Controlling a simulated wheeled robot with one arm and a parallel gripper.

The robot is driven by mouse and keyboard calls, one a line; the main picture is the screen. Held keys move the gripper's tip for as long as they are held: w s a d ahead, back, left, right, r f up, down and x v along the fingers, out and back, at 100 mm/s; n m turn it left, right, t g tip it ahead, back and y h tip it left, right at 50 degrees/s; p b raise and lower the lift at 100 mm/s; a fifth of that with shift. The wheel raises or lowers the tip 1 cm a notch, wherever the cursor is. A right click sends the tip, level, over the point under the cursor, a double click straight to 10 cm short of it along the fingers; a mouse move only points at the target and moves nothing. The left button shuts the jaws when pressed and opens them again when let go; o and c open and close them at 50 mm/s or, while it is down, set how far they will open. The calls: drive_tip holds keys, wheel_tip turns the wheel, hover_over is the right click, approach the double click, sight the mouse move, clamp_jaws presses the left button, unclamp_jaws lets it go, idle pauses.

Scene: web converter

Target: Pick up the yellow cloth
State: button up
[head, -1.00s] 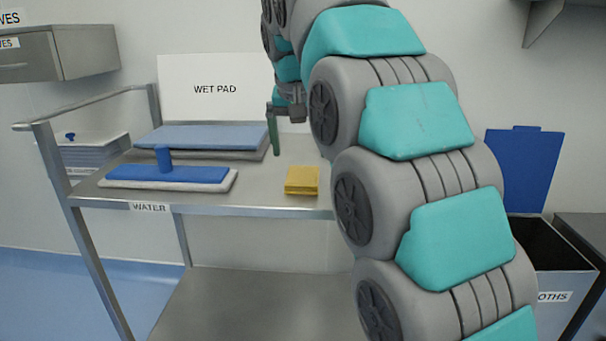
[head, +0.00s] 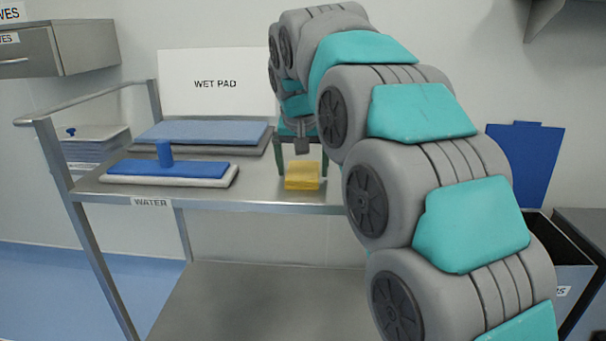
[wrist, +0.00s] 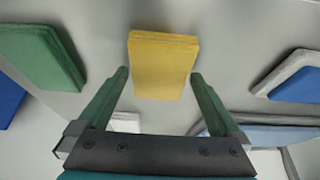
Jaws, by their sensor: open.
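The yellow cloth (head: 302,176) is a folded block lying on the cart's top shelf, near its front edge. It also shows in the wrist view (wrist: 163,65), upper middle. My gripper (head: 301,169) is open, its two green fingers to the left and right of the cloth in the head view. In the wrist view the fingertips (wrist: 160,73) reach about the cloth's near end, one on each side, with gaps. I cannot tell how far above the shelf the tips are.
A blue mop pad with a handle (head: 168,172) and a blue-grey pad (head: 200,133) lie on the cart (head: 262,198) to the left. A WET PAD sign (head: 215,84) stands behind. A green block (wrist: 42,55) shows in the wrist view. A dark bin (head: 560,245) stands right.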

drive_tip(key=shift+f, duration=0.25)
drive_tip(key=c, duration=1.1)
